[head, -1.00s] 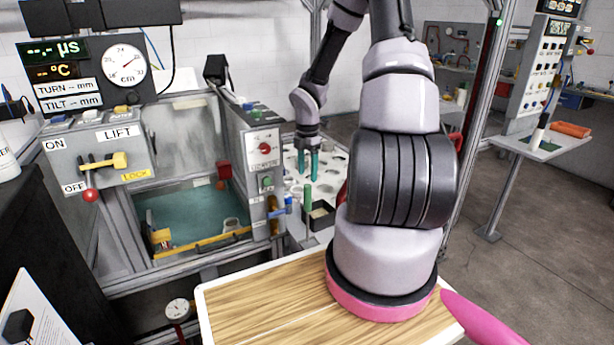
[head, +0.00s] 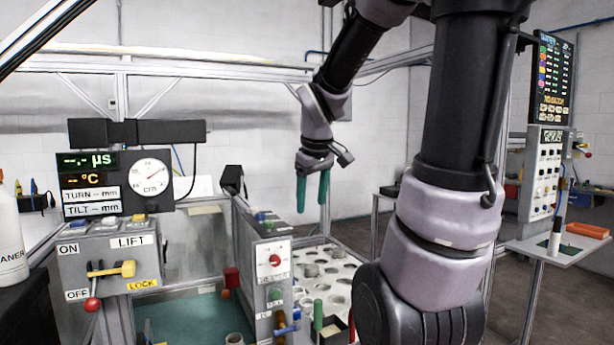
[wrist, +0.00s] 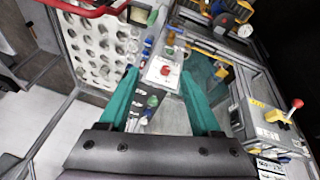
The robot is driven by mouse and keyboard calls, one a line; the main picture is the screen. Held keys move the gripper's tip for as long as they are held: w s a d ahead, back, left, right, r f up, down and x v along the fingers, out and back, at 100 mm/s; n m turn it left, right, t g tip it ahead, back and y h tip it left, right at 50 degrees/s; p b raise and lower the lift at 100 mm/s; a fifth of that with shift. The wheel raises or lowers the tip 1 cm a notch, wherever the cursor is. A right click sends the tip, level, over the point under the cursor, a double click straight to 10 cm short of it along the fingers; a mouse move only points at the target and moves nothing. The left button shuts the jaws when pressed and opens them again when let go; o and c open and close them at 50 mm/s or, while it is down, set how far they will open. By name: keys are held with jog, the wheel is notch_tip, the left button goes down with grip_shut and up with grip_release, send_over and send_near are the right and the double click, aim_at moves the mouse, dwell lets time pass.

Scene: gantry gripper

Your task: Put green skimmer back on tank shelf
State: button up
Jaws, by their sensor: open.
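An upright green handle (head: 318,315), which looks like the green skimmer, stands at the right side of the tank's control box. Its lower end is cut off by the frame edge. My gripper (head: 313,208) is open and empty, well above the handle, with its two teal fingers apart. In the wrist view the open fingers (wrist: 158,78) frame the control box, with nothing between them. The tank (head: 190,315) with teal water is left of the control box. I cannot tell which surface is the tank shelf.
The control box (head: 273,262) has a red knob and colored buttons. A white holed board (head: 345,265) and a small dark box (head: 333,332) lie right of it. The lift panel (head: 110,265) with a yellow lever is at left. A display with a dial (head: 120,180) stands behind.

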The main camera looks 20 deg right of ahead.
jog(key=s+a+r+m+t+y, duration=0.3)
jog(key=s+a+r+m, duration=0.2)
jog(key=s, duration=0.5)
notch_tip(320, 180, up, 2)
jog(key=shift+a+r+m, duration=0.1)
jog(key=shift+a+m, duration=0.15)
jog(key=shift+m, duration=0.85)
jog(key=shift+w, duration=0.1)
